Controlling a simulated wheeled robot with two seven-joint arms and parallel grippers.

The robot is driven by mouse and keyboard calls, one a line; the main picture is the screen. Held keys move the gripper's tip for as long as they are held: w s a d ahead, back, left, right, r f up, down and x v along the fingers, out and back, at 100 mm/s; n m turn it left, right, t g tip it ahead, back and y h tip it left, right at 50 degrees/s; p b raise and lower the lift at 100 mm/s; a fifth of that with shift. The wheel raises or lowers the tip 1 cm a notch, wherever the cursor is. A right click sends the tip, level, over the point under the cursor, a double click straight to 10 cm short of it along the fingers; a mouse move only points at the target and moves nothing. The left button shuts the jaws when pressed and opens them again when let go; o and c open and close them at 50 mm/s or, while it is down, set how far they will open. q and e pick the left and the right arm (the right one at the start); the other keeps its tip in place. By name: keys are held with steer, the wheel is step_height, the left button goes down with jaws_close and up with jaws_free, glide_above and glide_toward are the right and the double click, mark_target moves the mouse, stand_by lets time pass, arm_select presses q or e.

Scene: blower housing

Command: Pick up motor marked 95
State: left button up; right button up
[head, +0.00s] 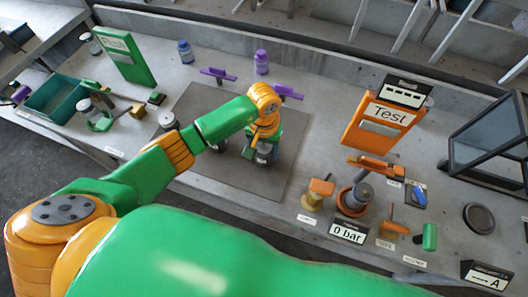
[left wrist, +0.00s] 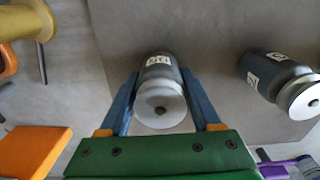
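A grey motor (left wrist: 160,92) with a silver round end and a white label sits between the two blue fingers of my left gripper (left wrist: 161,78). The label is too small and turned to read surely. The fingers stand on either side of the motor, with narrow gaps; I cannot tell whether either touches it. A second, similar labelled motor (left wrist: 272,75) lies to the right in the left wrist view, outside the fingers. In the head view my left gripper (head: 262,150) points down over the dark mat, partly hiding the motor there. My right gripper is not in view.
The dark mat (head: 190,105) lies on the grey bench. An orange Test panel (head: 384,112) and a pressure station with a 0 bar sign (head: 348,232) stand at right. A green bin (head: 55,97) and green panel (head: 127,58) stand at left. Purple holders (head: 218,74) are behind.

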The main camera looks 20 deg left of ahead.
arm_select(q)
jaws_close()
steer(key=shift+w, duration=0.1)
steer(key=shift+w+r+b, duration=0.1)
steer(key=shift+r+b, duration=0.2)
steer(key=shift+r, duration=0.05)
steer(key=shift+d+r+b, duration=0.25)
steer(key=shift+r+b, duration=0.6)
steer(key=shift+r, duration=0.4)
steer(key=w+d+r+b, duration=0.3)
steer(key=d+r, duration=0.7)
steer(key=d, duration=0.3)
steer(key=shift+w+b, duration=0.15)
steer(key=shift+b, duration=0.25)
